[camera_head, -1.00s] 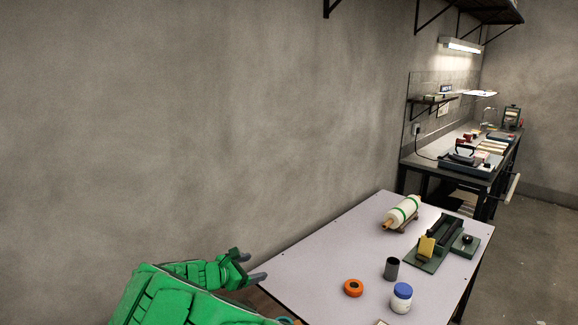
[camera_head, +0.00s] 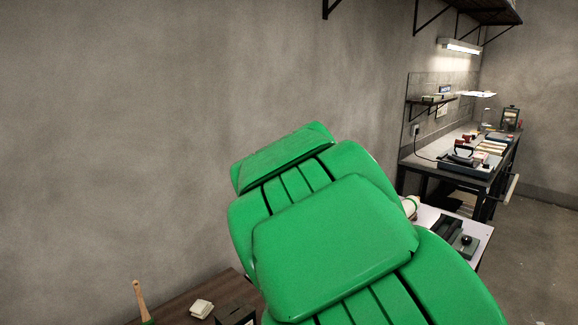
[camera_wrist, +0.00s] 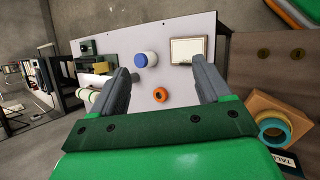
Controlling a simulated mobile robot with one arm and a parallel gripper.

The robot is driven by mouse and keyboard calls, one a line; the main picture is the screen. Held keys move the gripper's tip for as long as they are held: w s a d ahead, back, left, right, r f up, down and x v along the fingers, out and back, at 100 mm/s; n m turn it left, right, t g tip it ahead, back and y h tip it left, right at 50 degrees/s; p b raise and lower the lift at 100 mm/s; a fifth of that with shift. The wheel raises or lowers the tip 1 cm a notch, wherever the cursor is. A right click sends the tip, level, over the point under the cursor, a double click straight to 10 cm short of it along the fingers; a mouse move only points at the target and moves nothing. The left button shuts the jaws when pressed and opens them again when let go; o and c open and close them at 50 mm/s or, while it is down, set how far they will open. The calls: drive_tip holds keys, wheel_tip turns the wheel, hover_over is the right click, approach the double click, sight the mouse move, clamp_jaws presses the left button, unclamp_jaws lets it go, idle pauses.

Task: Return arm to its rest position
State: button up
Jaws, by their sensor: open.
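My gripper (camera_wrist: 161,88) shows in the wrist view with its two grey fingers wide apart and nothing between them. It hangs above a white table (camera_wrist: 188,22), apart from it. In the head view my green arm (camera_head: 335,235) fills the middle and lower right and hides the gripper and most of the white table (camera_head: 428,215). An orange ring (camera_wrist: 161,95) and a white jar with a blue lid (camera_wrist: 146,59) lie below the gripper in the wrist view. No cloth can be made out for certain.
A framed pale panel (camera_wrist: 188,50) lies on the white table. A brown wooden surface (camera_wrist: 278,72) adjoins it, with a wooden block holding tape rolls (camera_wrist: 273,130). In the head view, a wooden-handled tool (camera_head: 140,298) stands at lower left. A workbench (camera_head: 470,160) stands at the back right.

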drive_tip(key=s+a+f+m+g+y, duration=0.1)
drive_tip(key=s+m+y, duration=0.3)
drive_tip(key=s, duration=1.2)
drive_tip(key=s+a+f+m+g+y, duration=0.1)
drive_tip(key=s+m, duration=0.4)
drive_tip(key=s, duration=1.1)
drive_tip(key=a+g+y, duration=0.1)
drive_tip(key=y, duration=0.1)
drive_tip(key=shift+s+a+y, duration=0.35)
drive_tip(key=shift+y, duration=0.05)
